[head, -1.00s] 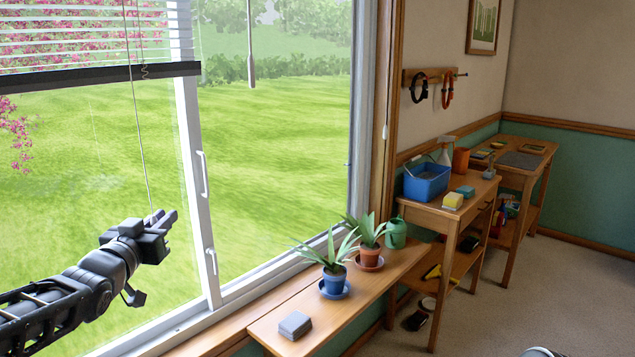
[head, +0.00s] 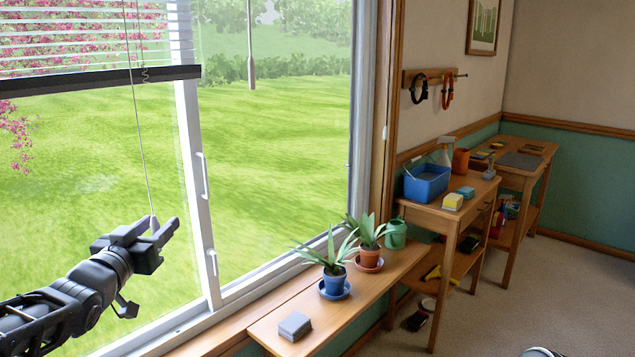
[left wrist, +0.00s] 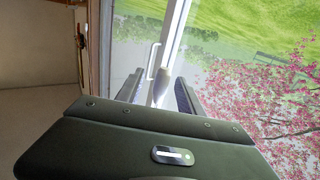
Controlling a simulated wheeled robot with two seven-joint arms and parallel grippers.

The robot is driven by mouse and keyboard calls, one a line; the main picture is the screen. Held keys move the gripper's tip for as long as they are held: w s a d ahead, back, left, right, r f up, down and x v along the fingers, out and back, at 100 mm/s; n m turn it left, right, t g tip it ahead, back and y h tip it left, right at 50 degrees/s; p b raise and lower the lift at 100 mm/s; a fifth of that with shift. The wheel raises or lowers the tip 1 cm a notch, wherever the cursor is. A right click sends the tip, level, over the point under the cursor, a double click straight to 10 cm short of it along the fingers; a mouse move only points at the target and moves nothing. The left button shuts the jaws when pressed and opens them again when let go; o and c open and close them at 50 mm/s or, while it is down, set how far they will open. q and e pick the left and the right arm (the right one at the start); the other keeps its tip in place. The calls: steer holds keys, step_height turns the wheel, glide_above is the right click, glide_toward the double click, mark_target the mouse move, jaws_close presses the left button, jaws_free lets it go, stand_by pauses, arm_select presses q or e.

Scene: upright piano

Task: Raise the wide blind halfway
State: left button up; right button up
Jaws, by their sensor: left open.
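The wide blind (head: 110,38) hangs in the upper left of the head view, with pale open slats above a dark bottom rail (head: 105,79). It covers only the top of the visible pane. A thin cord (head: 139,140) hangs down from it to a small pale tassel (head: 154,223). My left gripper (head: 152,232) is open, with its fingers around or beside the tassel; the head view does not settle which. In the left wrist view the tassel (left wrist: 161,86) appears between the two spread fingers. My right gripper is not in view.
The white window frame (head: 200,200) stands right of the gripper. The wooden sill shelf (head: 262,328) holds a grey block (head: 295,326) and two potted plants (head: 334,280). A side table with a blue bin (head: 427,183) stands further right. The air around the gripper is clear.

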arm_select(q)
steer(key=shift+s+a, duration=0.1)
steer(key=shift+s, duration=1.1)
steer(key=shift+s, duration=0.1)
steer(key=s+p, duration=0.1)
steer(key=s, duration=0.6)
steer(key=shift+s+a, duration=0.3)
steer(key=shift+a, duration=0.1)
